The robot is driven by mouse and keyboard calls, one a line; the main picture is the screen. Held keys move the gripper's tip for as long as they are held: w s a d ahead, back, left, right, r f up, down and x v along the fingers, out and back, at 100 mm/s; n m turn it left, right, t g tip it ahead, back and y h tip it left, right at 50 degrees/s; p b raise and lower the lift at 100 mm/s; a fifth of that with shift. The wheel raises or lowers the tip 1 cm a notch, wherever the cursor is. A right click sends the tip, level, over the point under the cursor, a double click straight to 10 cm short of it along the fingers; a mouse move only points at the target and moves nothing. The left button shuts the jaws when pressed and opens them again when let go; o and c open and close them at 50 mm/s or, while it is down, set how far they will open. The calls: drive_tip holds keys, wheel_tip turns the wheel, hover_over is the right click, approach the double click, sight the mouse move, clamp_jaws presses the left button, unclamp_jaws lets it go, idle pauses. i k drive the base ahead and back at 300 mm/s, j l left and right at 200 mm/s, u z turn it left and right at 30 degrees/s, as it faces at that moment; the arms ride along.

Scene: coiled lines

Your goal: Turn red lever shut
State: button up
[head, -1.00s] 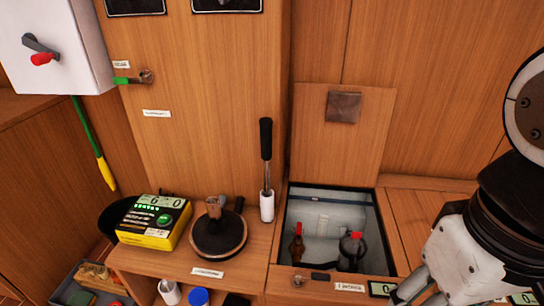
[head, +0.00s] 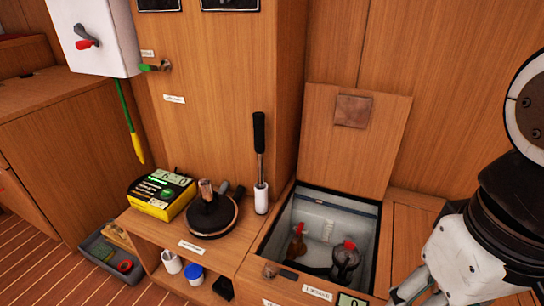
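Red levers show in two places. Inside an open locker (head: 331,212), a red handle (head: 299,228) tops a brown fitting at the left, and a dark fitting (head: 345,262) with a red top stands at the right. A white box (head: 95,30) on the upper left wall carries a dark lever with a red tip (head: 83,44). I cannot tell how far any of them is turned. My gripper (head: 412,292) is at the lower right, to the right of the locker and apart from these levers. Its fingertips are partly cut off by the frame edge.
The locker's wooden lid (head: 352,135) stands raised behind it. On the counter are a yellow-black meter (head: 161,193), a round black winch (head: 211,216) and an upright black-handled tool (head: 260,165). A grey bin (head: 113,260) sits on the clear plank floor (head: 45,260).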

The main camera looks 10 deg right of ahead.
sight(298, 231)
drive_tip(key=j+z, duration=0.3)
drive_tip(key=j, duration=0.5)
drive_tip(key=j+z, duration=0.35)
drive_tip(key=j, duration=0.5)
drive_tip(key=k+j+z, duration=0.1)
drive_tip(key=j+z, duration=0.2)
drive_tip(key=j, duration=0.55)
drive_tip(key=l+u, duration=0.25)
drive_tip(key=l, duration=0.35)
drive_tip(key=l+u, duration=0.25)
drive_tip(key=l, duration=0.4)
drive_tip(key=l+u, duration=0.2)
drive_tip(key=l, duration=0.45)
drive_tip(key=k+l+u, duration=0.1)
drive_tip(key=l+u, duration=0.15)
drive_tip(key=l, duration=0.35)
drive_tip(key=j+z, duration=0.1)
drive_tip(key=j, duration=0.25)
drive_tip(key=k+j+z, duration=0.15)
drive_tip(key=j, duration=0.2)
drive_tip(key=i, duration=0.05)
